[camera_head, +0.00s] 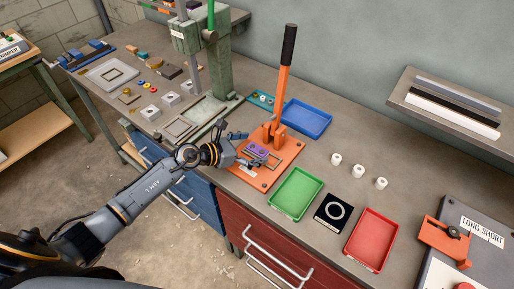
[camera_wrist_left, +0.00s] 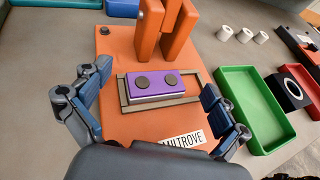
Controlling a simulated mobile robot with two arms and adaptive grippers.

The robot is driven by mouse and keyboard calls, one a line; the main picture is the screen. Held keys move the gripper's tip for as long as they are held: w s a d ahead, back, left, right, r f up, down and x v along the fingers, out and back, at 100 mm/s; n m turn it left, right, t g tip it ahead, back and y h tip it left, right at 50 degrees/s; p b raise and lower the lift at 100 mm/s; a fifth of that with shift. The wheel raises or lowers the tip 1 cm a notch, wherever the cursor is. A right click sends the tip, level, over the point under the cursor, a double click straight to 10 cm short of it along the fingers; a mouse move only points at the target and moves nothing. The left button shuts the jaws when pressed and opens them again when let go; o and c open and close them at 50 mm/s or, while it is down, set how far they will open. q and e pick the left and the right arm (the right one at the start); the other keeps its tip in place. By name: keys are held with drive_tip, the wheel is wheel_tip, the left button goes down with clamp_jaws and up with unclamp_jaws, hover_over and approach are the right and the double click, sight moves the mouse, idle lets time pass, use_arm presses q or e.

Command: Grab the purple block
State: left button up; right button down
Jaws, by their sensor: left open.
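The purple block (camera_wrist_left: 152,86) has two dark round spots on top. It lies in a metal frame (camera_wrist_left: 188,98) on the orange base plate (camera_wrist_left: 122,122) of the press. In the head view the purple block (camera_head: 258,149) shows small, close to my gripper. My left gripper (camera_wrist_left: 158,112) is open, with its blue-padded fingers apart to the left and right of the block, not touching it. In the head view the left gripper (camera_head: 240,148) reaches in from the left over the plate's left side. My right gripper is in neither view.
The press's orange lever (camera_head: 283,75) rises just behind the block. A blue tray (camera_head: 306,119) lies behind. Three white cylinders (camera_head: 358,171) stand right.

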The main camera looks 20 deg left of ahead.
use_arm(q)
drive_tip(key=shift+x, duration=1.1)
